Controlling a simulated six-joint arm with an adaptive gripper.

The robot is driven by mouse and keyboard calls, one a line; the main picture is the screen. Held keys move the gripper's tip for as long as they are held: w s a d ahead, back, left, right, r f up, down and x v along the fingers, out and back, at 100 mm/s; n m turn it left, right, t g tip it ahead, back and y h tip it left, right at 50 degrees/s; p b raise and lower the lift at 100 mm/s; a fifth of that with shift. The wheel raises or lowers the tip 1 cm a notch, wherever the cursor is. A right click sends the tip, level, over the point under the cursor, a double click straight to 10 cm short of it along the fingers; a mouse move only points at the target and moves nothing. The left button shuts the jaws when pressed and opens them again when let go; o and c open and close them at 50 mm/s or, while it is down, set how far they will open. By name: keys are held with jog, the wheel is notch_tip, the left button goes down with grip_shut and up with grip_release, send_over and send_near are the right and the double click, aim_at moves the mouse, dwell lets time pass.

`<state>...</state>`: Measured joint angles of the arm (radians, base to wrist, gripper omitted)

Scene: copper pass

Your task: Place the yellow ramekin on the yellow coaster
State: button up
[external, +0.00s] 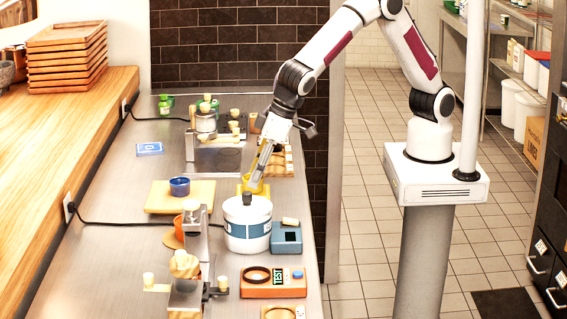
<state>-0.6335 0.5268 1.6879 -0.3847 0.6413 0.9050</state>
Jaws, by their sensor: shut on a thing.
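My gripper (256,180) points down behind the white tub and is shut on the yellow ramekin (248,182). The ramekin shows only as a small patch of yellow at the fingertips, partly hidden by the fingers. More yellow around and below it looks like the yellow coaster (264,190), mostly hidden by the tub and gripper. I cannot tell whether the ramekin touches the coaster or is held just above it.
A white tub (247,232) with a blue label stands close in front of my gripper. A blue ramekin (179,187) sits on a wooden board (205,196) to the left. An orange ramekin (179,222), metal devices and a blue-grey box (286,240) are nearer. The far left counter is mostly clear.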

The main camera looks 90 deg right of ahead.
jog(key=shift+f, duration=0.15)
jog(key=o, duration=1.1)
jog(key=shift+v, duration=6.15)
jog(key=shift+d, duration=0.1)
